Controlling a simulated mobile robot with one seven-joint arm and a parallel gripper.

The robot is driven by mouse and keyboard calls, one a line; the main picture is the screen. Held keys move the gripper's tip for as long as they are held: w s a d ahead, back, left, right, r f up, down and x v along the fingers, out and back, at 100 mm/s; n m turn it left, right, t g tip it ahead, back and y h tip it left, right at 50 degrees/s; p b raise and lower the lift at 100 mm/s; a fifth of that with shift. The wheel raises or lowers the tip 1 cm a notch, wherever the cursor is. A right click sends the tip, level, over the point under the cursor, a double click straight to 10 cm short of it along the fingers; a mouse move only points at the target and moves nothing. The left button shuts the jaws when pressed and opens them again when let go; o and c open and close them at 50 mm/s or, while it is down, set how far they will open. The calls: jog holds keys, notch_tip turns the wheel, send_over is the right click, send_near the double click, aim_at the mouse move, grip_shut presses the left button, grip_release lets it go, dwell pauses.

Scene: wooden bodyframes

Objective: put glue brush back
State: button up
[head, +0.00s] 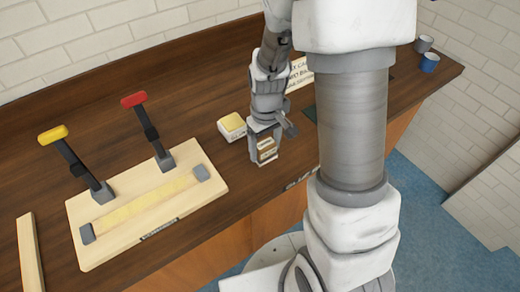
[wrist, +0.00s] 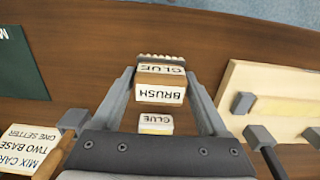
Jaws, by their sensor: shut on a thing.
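The glue brush (head: 267,154) is a small wooden block with white labels reading GLUE and BRUSH. My gripper (head: 265,148) is shut on it near the front edge of the brown bench. In the wrist view the glue brush (wrist: 160,82) sits between the two fingers of my gripper (wrist: 162,90), with a grey ridged strip along its far side. A small white glue box (head: 232,126) with a yellow top stands on the bench just left of my gripper. The glue box (wrist: 156,123) also shows in the wrist view, labelled GLUE. I cannot tell whether the brush touches the bench.
A pale wooden board (head: 120,238) with a red lever (head: 133,99) and a yellow lever (head: 53,134) lies to the left. A white text sign (head: 300,74) and a dark green mat (wrist: 22,62) are on the other side. A blue cup (head: 429,62) stands at the far right.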

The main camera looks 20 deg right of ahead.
aim_at(261, 157)
jog(key=shift+w+a+f, duration=0.35)
jog(key=shift+a+f, duration=0.05)
jog(key=shift+f, duration=1.95)
jog(key=shift+f, duration=0.1)
jog(key=shift+f, duration=0.15)
jog(key=o, duration=1.1)
jog(key=shift+r, duration=0.2)
